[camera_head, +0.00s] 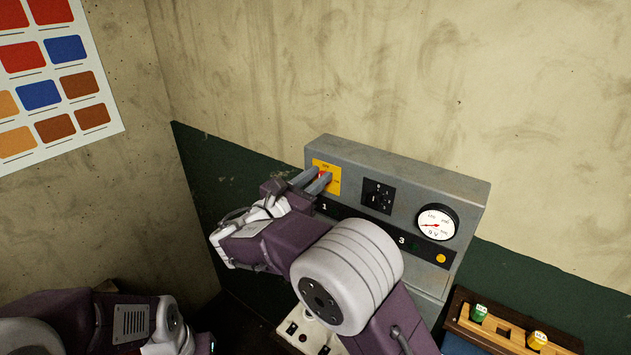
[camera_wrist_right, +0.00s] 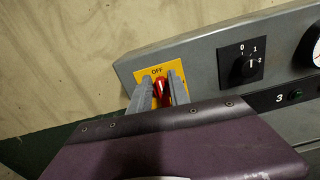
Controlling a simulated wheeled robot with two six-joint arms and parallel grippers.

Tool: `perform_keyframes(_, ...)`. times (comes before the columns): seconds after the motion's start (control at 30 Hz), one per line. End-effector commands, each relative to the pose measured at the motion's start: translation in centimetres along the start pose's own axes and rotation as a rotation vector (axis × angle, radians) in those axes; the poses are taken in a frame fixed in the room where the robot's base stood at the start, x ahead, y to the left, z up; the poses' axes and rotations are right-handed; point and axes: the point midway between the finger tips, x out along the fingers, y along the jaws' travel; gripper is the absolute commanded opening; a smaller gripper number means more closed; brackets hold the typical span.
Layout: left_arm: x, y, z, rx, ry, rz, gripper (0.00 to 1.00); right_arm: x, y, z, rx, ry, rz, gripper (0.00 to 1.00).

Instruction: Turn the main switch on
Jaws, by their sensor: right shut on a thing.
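The main switch is a red knob (camera_head: 322,175) on a yellow plate (camera_head: 333,180) at the left end of a grey control panel (camera_head: 410,177). In the right wrist view the red knob (camera_wrist_right: 163,87) stands between the fingers, and "OFF" is printed above it on the yellow plate (camera_wrist_right: 175,66). My right gripper (camera_head: 314,181) is shut on the red knob; its fingers (camera_wrist_right: 162,92) also show in the right wrist view. The knob's lower part is hidden. My left arm shows at the bottom left, but its fingers are not visible.
A black rotary selector (camera_head: 377,196) and a round gauge (camera_head: 437,222) sit right of the switch on the panel. A wooden tray (camera_head: 468,317) with a green and a yellow piece stands at the lower right. A colour chart (camera_head: 45,75) hangs on the left wall.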

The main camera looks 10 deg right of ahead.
Motion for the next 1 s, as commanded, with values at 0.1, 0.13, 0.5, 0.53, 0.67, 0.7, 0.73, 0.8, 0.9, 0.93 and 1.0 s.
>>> perform_keyframes(0.1, 2.1, 0.0, 0.2, 0.0, 0.0, 0.0, 0.0, 0.1, -0.3, -1.1, 0.075, 0.006, -0.003, 0.0)
perform_keyframes(0.13, 2.5, -0.1, 0.3, 0.0, 0.0, 0.0, 0.0, 0.1, -0.4, -1.1, 0.099, 0.006, -0.003, 0.0)
perform_keyframes(0.5, 8.3, -0.2, 0.9, 0.0, 0.0, 0.0, 0.0, 0.1, -1.0, -1.6, 0.445, 0.008, -0.004, 0.0)
perform_keyframes(0.53, 8.7, -0.2, 0.9, 0.0, 0.0, 0.0, 0.0, 0.1, -1.1, -1.6, 0.473, 0.008, -0.004, 0.0)
perform_keyframes(0.67, 10.7, -0.2, 1.1, 0.0, 0.0, 0.0, 0.0, 0.1, -1.2, -1.7, 0.595, 0.008, -0.004, 0.0)
perform_keyframes(0.7, 11.3, -0.2, 1.2, 0.0, 0.0, 0.0, 0.0, 0.1, -1.3, -1.7, 0.635, 0.007, -0.004, 0.0)
perform_keyframes(0.73, 11.7, -0.2, 1.2, 0.0, 0.0, 0.0, 0.0, 0.1, -1.3, -1.8, 0.662, 0.007, -0.004, 0.0)
perform_keyframes(0.8, 12.7, -0.2, 1.3, 0.0, 0.0, 0.0, 0.0, 0.0, -1.4, -1.9, 0.728, 0.007, -0.004, 0.0)
perform_keyframes(0.9, 14.1, -0.3, 1.5, 0.0, 0.0, 0.0, 0.0, 0.0, -1.5, -2.0, 0.824, 0.008, -0.004, 0.0)
perform_keyframes(0.93, 14.5, -0.3, 1.5, 0.0, 0.0, 0.0, 0.0, 0.0, -1.6, -2.0, 0.851, 0.008, -0.004, 0.0)
perform_keyframes(1.0, 15.5, -0.3, 1.6, 0.0, 0.0, 0.0, 0.0, 0.0, -1.6, -2.1, 0.918, 0.008, -0.004, 0.0)
